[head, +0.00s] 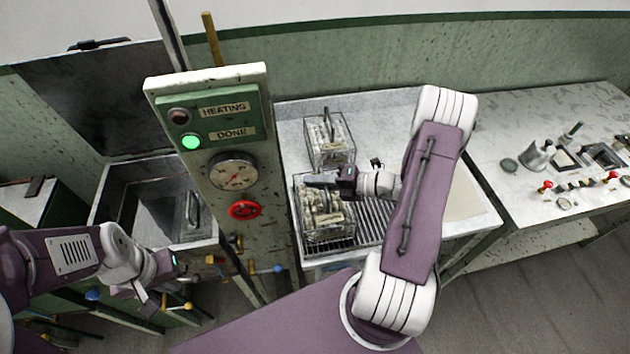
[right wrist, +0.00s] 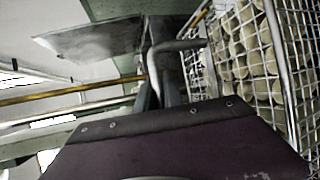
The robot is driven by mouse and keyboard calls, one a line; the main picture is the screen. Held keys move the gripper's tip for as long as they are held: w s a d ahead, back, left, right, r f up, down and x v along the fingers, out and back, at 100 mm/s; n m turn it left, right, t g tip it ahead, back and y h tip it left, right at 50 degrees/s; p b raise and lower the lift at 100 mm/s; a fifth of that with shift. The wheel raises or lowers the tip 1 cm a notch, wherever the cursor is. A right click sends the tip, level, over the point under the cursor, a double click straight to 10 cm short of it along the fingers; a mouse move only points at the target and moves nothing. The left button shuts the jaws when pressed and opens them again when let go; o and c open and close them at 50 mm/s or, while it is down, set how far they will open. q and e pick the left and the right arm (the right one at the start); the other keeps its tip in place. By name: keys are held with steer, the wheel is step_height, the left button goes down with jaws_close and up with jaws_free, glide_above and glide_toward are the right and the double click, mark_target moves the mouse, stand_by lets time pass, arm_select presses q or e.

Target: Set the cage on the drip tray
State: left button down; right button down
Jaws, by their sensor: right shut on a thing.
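A wire cage (head: 325,222) filled with pale cocoons stands over the left part of the slatted drip tray (head: 372,216). I cannot tell from this angle whether its base touches the slats. My right gripper (head: 318,182) reaches in from the right and is shut on the cage's handle at the top. The right wrist view shows the cage's mesh side and cocoons (right wrist: 245,55) close up, with the bent handle bar (right wrist: 185,46) by the jaws. My left gripper (head: 160,287) hangs at the lower left, away from the cage; its fingers are too unclear to read.
A second cage (head: 329,142) of cocoons stands just behind on the bench. A control post (head: 208,165) with a green lamp lit by DONE rises at the left. Beyond it is a basin (head: 150,205) with its lid raised. Small items lie on the right table (head: 530,125).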

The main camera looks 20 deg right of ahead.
steer(key=c, duration=1.5)
jaws_free()
steer(key=shift+f, duration=0.1)
steer(key=shift+r, duration=0.25)
steer(key=b+v, duration=0.1)
steer(key=v, duration=1.1)
steer(key=shift+s+f, duration=0.1)
